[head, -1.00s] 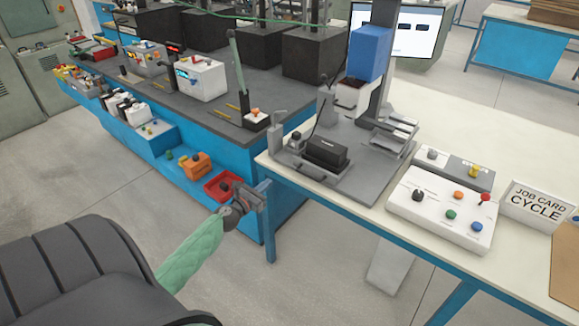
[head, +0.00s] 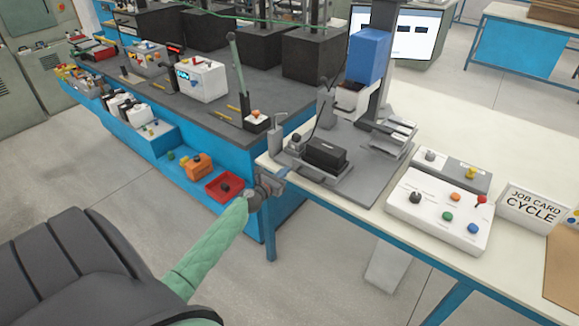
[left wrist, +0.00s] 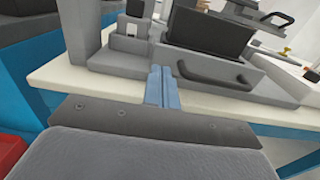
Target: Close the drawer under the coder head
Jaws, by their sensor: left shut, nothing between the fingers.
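The coder head (head: 368,53) is a blue box on a dark column above a grey base plate on the white bench. Below and in front of it is the grey drawer (head: 318,181), pulled out, with a black block (head: 325,154) in it. In the left wrist view the drawer (left wrist: 247,75) shows its dark bar handle (left wrist: 214,75). My left gripper (head: 283,163) is shut and empty at the bench's front edge, left of the drawer. In the wrist view its blue fingers (left wrist: 163,72) point at the drawer front's left end; whether they touch it is unclear.
A control box (head: 440,210) with knobs and a job card sign (head: 531,207) stand on the bench at right. A small grey post (head: 279,130) stands left of the drawer. A blue workbench with a red tray (head: 223,187) is at left.

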